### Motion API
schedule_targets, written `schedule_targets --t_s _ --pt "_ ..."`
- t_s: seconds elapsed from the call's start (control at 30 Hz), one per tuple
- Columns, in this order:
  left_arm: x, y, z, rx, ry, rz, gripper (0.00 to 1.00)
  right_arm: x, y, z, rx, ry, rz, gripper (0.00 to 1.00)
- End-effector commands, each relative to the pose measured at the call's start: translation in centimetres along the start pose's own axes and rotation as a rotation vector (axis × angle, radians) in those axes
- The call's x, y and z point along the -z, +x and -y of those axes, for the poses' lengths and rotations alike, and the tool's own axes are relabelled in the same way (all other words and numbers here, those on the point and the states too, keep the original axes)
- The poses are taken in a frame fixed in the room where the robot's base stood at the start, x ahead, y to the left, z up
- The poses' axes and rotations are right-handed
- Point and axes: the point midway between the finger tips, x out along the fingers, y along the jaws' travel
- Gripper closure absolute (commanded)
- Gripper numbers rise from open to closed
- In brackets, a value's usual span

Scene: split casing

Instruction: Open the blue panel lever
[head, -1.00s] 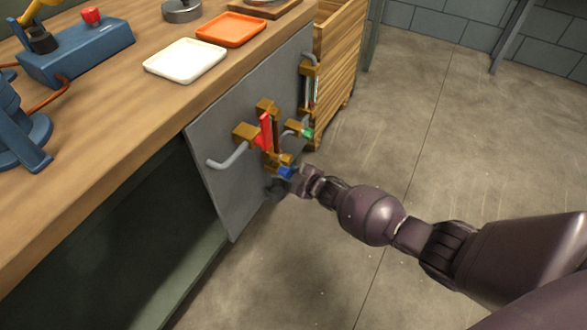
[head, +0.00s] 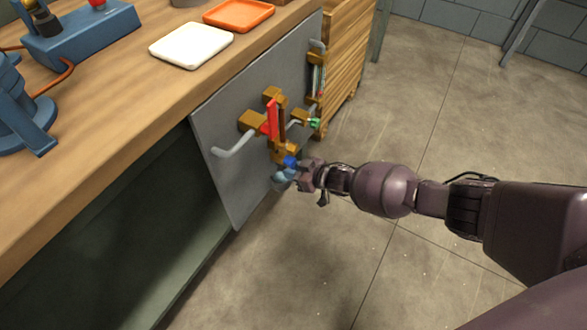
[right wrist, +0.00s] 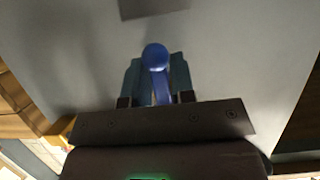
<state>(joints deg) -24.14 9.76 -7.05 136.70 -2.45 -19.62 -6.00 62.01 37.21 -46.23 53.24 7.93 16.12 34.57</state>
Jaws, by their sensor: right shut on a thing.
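The blue lever (head: 290,162) is on the lower part of the grey panel (head: 222,105), below a red lever (head: 272,119). My right gripper (head: 284,173) is at the blue lever, with its arm coming in from the right. In the right wrist view the blue lever (right wrist: 155,62) with its rounded end lies between the two teal fingers of my right gripper (right wrist: 156,80). The gripper is shut on it. My wrist hides part of the lever in the head view. My left gripper is out of view.
A green-tipped lever (head: 314,122) is to the right of the red one. A bent grey handle (head: 235,145) juts from the panel's left. The wooden worktop (head: 125,95) above holds a white tray (head: 191,45) and an orange tray (head: 239,14). The floor to the right is clear.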

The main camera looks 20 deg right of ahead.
Motion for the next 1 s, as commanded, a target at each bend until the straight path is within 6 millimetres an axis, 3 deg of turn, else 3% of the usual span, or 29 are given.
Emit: schedule_targets --t_s 0.53,0.57,0.67,1.0 --pt "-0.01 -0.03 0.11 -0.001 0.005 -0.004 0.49 0.01 0.01 0.18 0.012 0.025 -0.001 1.0" --pt "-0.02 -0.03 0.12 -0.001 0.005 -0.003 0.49 0.01 0.01 0.18 0.012 0.025 -0.001 0.75" --pt "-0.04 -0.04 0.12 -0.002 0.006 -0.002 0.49 0.02 0.01 0.18 0.011 0.024 -0.001 0.6" --pt "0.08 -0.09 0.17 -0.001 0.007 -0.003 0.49 0.1 -0.21 0.08 0.01 0.022 -0.001 0.57"
